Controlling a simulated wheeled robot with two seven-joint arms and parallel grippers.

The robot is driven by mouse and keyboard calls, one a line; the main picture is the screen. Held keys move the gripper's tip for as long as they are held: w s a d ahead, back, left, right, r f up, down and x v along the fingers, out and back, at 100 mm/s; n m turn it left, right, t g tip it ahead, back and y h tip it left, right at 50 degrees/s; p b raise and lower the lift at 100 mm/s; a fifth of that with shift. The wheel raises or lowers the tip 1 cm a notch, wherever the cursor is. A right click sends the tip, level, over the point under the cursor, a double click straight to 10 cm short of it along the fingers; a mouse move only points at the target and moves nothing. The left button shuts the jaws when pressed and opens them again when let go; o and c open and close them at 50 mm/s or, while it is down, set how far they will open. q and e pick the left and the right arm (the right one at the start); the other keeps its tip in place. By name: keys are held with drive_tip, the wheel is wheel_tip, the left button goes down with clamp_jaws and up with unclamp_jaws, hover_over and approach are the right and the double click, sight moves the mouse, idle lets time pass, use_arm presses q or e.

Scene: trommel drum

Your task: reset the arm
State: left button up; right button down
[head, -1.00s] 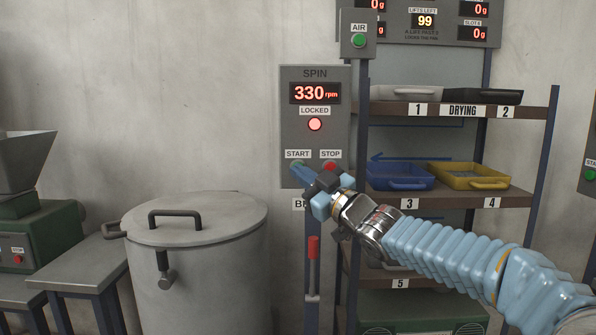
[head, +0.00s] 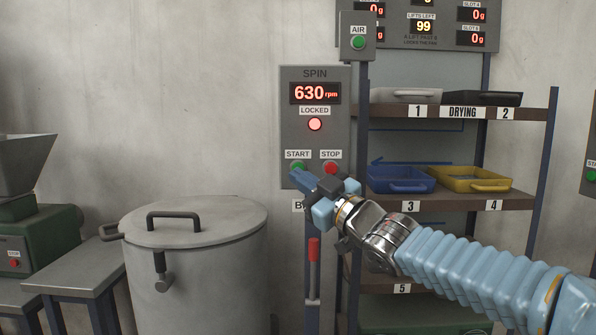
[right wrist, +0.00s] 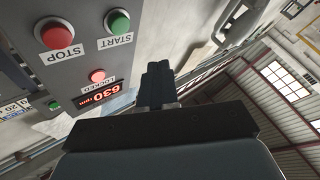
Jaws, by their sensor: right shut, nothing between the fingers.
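My right arm (head: 470,265) reaches in from the lower right in the head view. Its right gripper (head: 298,177) is shut and empty, with its fingertips just below the green START button (head: 297,167) on the SPIN panel (head: 288,130). In the right wrist view the closed fingers (right wrist: 157,72) stand apart from the START button (right wrist: 118,22) and the red STOP button (right wrist: 56,35). The panel display (head: 315,93) reads 630 rpm, and the LOCKED lamp (head: 315,124) glows red. My left gripper is not in view.
A lidded grey drum (head: 200,275) stands left of the panel. A drying rack (head: 460,201) with a blue tray (head: 400,179) and a yellow tray (head: 470,180) stands behind my right arm. A red-handled lever (head: 314,250) is below the panel. Open wall lies above the drum.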

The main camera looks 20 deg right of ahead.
drive_tip(key=w+a+f+m+g+h, duration=0.1)
drive_tip(key=w+f+m+g+h, duration=0.15)
drive_tip(key=f, duration=1.15)
drive_tip(key=w+a+f+m+g+h, duration=0.1)
drive_tip(key=w+a+f+m+g, duration=0.2)
drive_tip(key=f, duration=1.1)
drive_tip(key=s+f+m+g+h, duration=0.1)
drive_tip(key=s+f+m+g, duration=0.1)
drive_tip(key=f, duration=0.9)
drive_tip(key=s+f+m+g, duration=0.1)
drive_tip(key=s+f+g, duration=0.15)
drive_tip(key=f, duration=0.85)
drive_tip(key=s+a+f+m+g, duration=0.1)
drive_tip(key=s+f+g, duration=0.3)
drive_tip(key=s+f, duration=0.7)
drive_tip(key=s+a+f+m+g+h, duration=0.1)
drive_tip(key=s+f+m+g, duration=0.2)
drive_tip(key=s+f, duration=0.8)
drive_tip(key=s+g, duration=0.1)
drive_tip(key=s, duration=0.4)
drive_tip(key=shift+s+a+f, duration=0.25)
drive_tip(key=shift+f, duration=0.05)
